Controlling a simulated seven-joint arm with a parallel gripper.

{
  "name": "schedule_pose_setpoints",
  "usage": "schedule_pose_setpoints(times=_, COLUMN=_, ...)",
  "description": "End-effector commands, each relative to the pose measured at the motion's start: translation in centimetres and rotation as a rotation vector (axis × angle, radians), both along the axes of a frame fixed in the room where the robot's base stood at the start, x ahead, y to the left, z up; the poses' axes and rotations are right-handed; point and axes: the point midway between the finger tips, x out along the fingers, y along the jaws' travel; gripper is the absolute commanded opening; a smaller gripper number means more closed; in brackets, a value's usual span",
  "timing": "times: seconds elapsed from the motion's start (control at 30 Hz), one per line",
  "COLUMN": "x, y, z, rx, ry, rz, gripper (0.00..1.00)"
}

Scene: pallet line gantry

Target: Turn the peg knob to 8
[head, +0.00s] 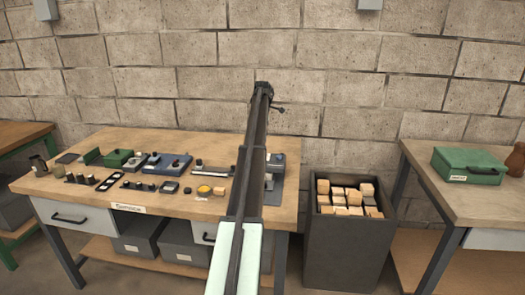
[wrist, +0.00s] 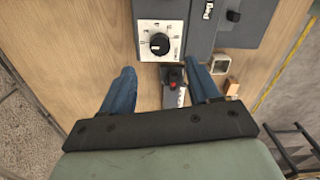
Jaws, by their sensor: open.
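A round black knob (wrist: 159,44) sits on a white dial plate (wrist: 145,27) with small marks around it, fixed to a dark grey unit (wrist: 204,32). A light mark shows on the knob's face; the numbers are too small to read. My gripper (wrist: 163,70) is open, its two blue fingers spread apart, with nothing held. The knob lies beyond the fingertips in the wrist view, apart from them. In the head view my gripper (head: 263,90) is at the end of my raised arm, and I cannot make out the knob there.
The workbench (head: 170,202) carries several panels and fittings. A bin of wood blocks (head: 345,245) stands right.

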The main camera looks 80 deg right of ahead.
Motion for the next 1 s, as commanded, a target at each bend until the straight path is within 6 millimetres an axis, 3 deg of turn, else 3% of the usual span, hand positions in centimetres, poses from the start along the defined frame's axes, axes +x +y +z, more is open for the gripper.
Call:
schedule_pose_setpoints(times=0.2, x=0.0, y=0.1, z=-4.0, rx=0.001, ry=0.0, rz=0.0, gripper=0.61)
schedule_pose_setpoints(times=0.5, x=0.0, y=0.0, z=-7.4, rx=0.001, ry=0.0, rz=0.0, gripper=0.61)
schedule_pose_setpoints(times=0.93, x=0.0, y=0.0, z=-8.1, rx=0.0, ry=0.0, rz=0.0, gripper=0.61)
schedule_pose_setpoints(times=1.0, x=0.0, y=0.0, z=-8.1, rx=0.0, ry=0.0, rz=0.0, gripper=0.56)
